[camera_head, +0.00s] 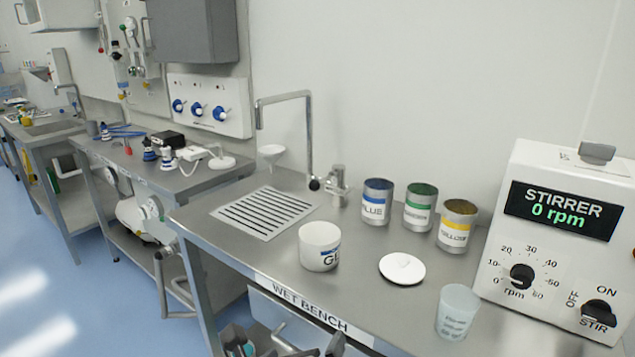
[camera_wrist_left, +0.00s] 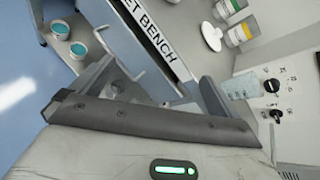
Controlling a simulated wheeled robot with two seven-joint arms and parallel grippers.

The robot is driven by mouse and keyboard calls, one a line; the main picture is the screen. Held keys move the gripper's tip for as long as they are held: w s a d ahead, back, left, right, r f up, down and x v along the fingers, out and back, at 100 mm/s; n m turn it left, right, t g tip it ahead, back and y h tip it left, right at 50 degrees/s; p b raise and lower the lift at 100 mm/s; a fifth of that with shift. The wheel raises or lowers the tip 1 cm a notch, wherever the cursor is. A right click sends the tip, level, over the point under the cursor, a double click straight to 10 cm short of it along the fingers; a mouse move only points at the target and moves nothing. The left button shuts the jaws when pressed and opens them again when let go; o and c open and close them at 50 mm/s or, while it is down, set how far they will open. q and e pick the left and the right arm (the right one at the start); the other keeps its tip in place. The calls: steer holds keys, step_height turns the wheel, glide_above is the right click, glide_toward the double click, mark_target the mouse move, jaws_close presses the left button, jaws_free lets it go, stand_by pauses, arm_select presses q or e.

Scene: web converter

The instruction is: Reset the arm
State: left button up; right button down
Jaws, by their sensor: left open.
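My left gripper (camera_head: 288,344) shows only in part at the bottom edge of the head view, in front of the wet bench (camera_head: 400,322). In the left wrist view my left gripper (camera_wrist_left: 150,88) has its two fingers spread wide with nothing between them. The wet bench's front edge and its label (camera_wrist_left: 148,30) lie beyond the fingers. My right gripper is in neither view.
On the bench stand a white jar (camera_head: 319,247), a white lid (camera_head: 402,268), blue (camera_head: 376,203), green (camera_head: 420,208) and yellow (camera_head: 456,227) tins, a translucent cup (camera_head: 457,312) and a stirrer unit (camera_head: 560,245). Blue floor (camera_head: 95,300) is clear at left.

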arm_select(q)
steer(key=s+a+f+n, duration=0.4)
steer(key=s+f+n, duration=0.1)
steer(key=n, duration=0.5)
steer(key=s+a+f+n+g, duration=0.1)
steer(key=s+a+f+n, duration=0.3)
steer(key=f+n, duration=0.3)
steer(key=s+a+f+n+g+y, duration=0.1)
steer(key=s+a+f+n, duration=0.3)
steer(key=n, duration=1)
step_height(320, 180, down, 2)
steer(key=shift+s+a+f, duration=0.1)
steer(key=shift+s+a, duration=0.3)
steer(key=shift+s, duration=0.5)
